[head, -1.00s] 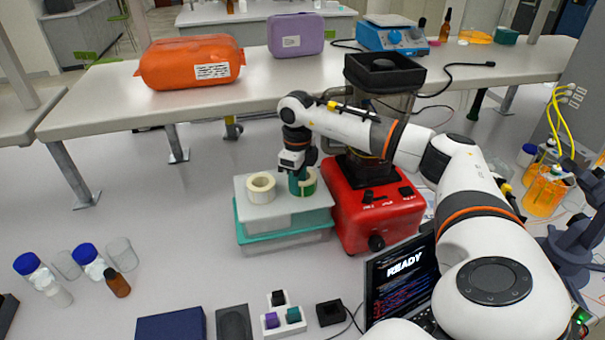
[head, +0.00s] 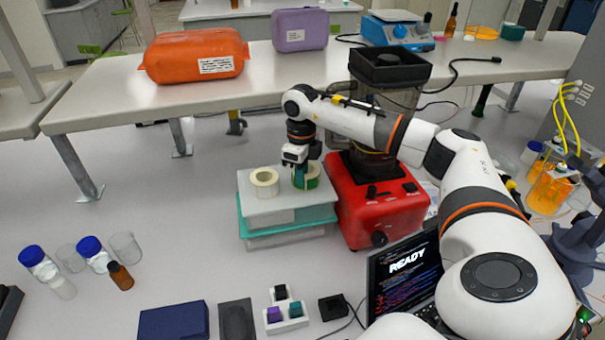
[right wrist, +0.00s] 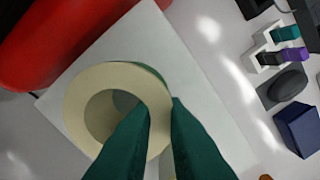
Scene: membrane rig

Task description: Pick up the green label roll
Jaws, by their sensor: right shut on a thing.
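The green label roll (head: 314,183) rests on the pale top of a teal-edged box, at its right side. In the right wrist view the roll (right wrist: 81,112) shows as a cream ring with a strip of green along its outer edge. My right gripper (head: 300,181), with dark green fingers, comes down on the roll from above. In the right wrist view its fingertips (right wrist: 161,106) are shut on the roll's wall, one inside the ring and one outside. No gap shows clearly between roll and box. My left gripper is not in view.
A cream roll (head: 265,191) sits left of the green one on the box (head: 283,211). A red blender base (head: 372,222) stands close on the right. A laptop (head: 402,268) is in front. Bottles and jars stand at left; the bench left of the box is clear.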

